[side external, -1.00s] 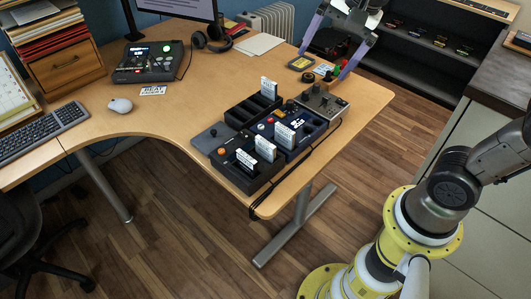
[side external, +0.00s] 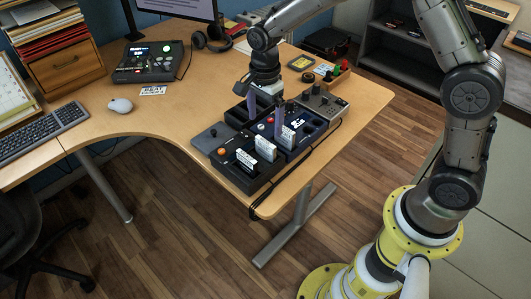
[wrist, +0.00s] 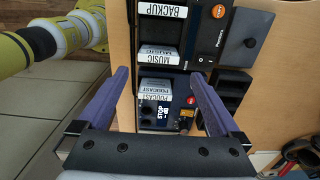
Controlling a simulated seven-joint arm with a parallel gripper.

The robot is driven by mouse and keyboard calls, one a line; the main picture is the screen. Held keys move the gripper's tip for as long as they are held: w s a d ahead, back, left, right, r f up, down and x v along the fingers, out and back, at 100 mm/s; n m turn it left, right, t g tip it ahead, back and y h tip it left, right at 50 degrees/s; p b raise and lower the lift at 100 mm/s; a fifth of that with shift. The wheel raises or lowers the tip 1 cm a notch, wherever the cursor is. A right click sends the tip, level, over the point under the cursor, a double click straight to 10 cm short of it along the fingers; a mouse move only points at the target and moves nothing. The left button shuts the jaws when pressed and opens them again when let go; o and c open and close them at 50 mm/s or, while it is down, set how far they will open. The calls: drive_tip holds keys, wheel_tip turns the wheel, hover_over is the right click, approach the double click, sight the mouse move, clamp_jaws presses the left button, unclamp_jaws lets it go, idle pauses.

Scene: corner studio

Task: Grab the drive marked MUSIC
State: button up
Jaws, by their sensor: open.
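The drive marked MUSIC (wrist: 156,54) stands in a dark dock, its white label readable in the wrist view; by position it is the middle drive (side external: 265,148) of the front group in the side view. The drive marked BACKUP (wrist: 163,11) stands in the same dock, near an orange knob. The drive marked PODCAST (wrist: 155,86) stands in the adjoining dark blue dock. My gripper (wrist: 159,78) is open and empty, pointing down, with its purple fingers spread either side of the drive row, around PODCAST and just short of MUSIC. It hangs over the docks in the side view (side external: 259,125).
A black slotted rack (wrist: 231,92) lies beside the docks, partly behind my gripper in the side view. A grey box with knobs (side external: 322,103) sits to the right. Cables hang along the desk edge. A mouse (side external: 120,105) and open desk (side external: 165,112) lie left.

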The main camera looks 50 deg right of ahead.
sight(266, 141)
wheel_tip(266, 141, down, 8)
drive_tip(key=shift+s+f, duration=0.15)
drive_tip(key=shift+f, duration=0.05)
idle(0.3)
drive_tip(key=c, duration=1.2)
